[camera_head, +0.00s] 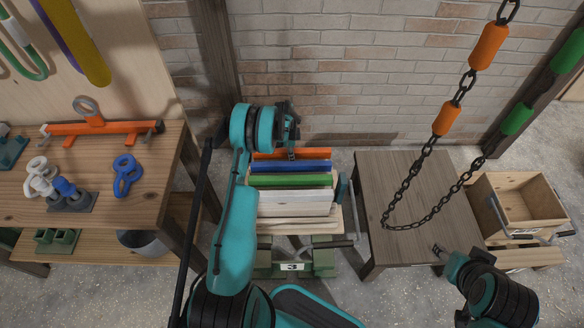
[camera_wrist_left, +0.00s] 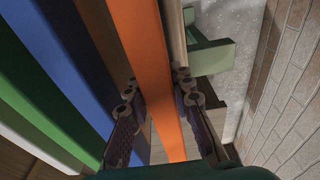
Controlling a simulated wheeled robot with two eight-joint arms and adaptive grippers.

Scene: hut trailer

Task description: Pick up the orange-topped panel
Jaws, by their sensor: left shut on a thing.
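The orange-topped panel (camera_head: 318,153) stands on edge at the back of a wooden rack (camera_head: 337,222), behind panels with blue (camera_head: 290,167), green (camera_head: 290,180) and white tops. In the left wrist view the panel's orange edge (camera_wrist_left: 146,45) runs between the two fingers. My left gripper (camera_head: 291,152) is over the back of the rack; in its wrist view the gripper (camera_wrist_left: 156,85) is shut on the orange-topped panel. The panel's lower part is hidden. My right gripper (camera_head: 438,249) is at the lower right, away from the panels; its jaw opening is too small to tell.
A brick wall (camera_head: 330,90) stands close behind the rack. A wooden table (camera_head: 415,185) is to the right, with a chain (camera_head: 405,190) hanging over it. A wooden crate (camera_head: 520,206) is farther right. A workbench (camera_head: 120,200) with tools is at left.

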